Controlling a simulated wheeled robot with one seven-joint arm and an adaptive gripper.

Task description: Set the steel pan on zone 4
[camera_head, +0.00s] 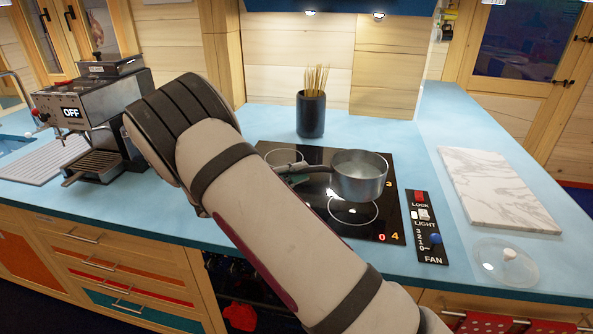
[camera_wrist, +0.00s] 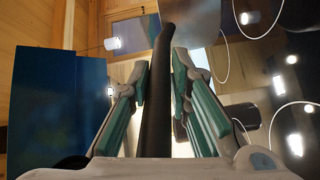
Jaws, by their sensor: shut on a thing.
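The steel pan (camera_head: 358,180) is upright over the right side of the black cooktop (camera_head: 398,215), with its handle pointing left. Part of the steel pan (camera_wrist: 192,28) shows beyond the fingers. In the head view my arm hides most of the gripper.
A dark pot of skewers (camera_head: 310,115) stands behind the cooktop. A control panel (camera_head: 426,228) lies to its right, then a marble board (camera_head: 497,190) and a glass lid (camera_head: 505,263). A coffee machine (camera_head: 95,115) stands at the left.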

